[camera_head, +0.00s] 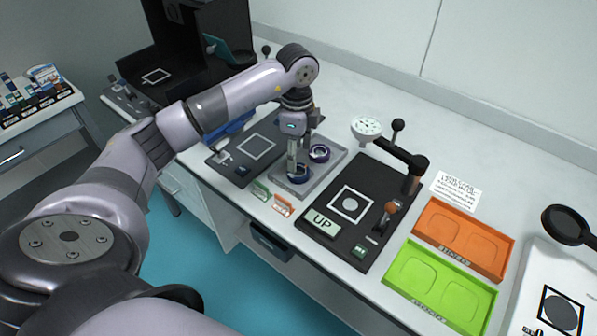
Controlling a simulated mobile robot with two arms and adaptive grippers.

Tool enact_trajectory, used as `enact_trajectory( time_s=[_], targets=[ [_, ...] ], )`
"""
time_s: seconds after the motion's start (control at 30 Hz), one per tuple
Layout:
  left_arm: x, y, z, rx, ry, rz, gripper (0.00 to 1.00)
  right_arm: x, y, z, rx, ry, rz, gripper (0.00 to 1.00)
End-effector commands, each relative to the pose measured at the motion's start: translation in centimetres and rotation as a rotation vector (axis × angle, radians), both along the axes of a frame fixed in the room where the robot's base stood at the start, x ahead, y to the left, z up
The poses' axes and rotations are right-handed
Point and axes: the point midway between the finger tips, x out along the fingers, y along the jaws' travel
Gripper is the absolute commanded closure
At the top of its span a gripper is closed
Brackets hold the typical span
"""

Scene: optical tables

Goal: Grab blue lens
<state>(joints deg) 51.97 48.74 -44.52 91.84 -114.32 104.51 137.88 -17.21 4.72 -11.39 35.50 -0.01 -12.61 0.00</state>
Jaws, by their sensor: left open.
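The blue lens (300,179) is a small dark-blue ring at the front of a grey tray (325,173) on the bench. My left gripper (297,168) points straight down over it, with its fingertips at the lens and hiding part of it. The gripper is open. I cannot tell whether the fingers touch the lens. A purple lens (319,152) sits behind and to the right in the same tray, close to the gripper. My right gripper is not in view.
An orange tray (481,249) and a green tray (428,294) lie farther right. Small green (261,191) and orange (283,205) labels sit at the tray's front. A dark plate (226,165) lies to its left.

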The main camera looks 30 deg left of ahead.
Motion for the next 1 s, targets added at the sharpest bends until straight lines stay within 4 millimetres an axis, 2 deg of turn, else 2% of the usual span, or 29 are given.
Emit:
enact_trajectory(
  time_s=[0.17,0.4,0.5,0.77,1.0],
  targets=[
    [0.0,-0.1,-1.1,0.001,0.001,-0.001,0.41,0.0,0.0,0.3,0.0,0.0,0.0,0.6],
    [0.1,-0.6,-4.6,-0.001,0.003,0.0,0.41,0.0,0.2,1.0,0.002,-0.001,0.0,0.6],
    [0.1,-0.6,-5.5,0.0,0.0,0.0,0.41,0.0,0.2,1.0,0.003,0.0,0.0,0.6],
    [0.1,-0.6,-5.7,0.0,-0.001,-0.001,0.41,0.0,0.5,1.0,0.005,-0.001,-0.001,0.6],
    [0.1,-0.6,-5.7,-0.001,-0.001,-0.001,0.57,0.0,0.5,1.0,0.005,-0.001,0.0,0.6]
  ],
)
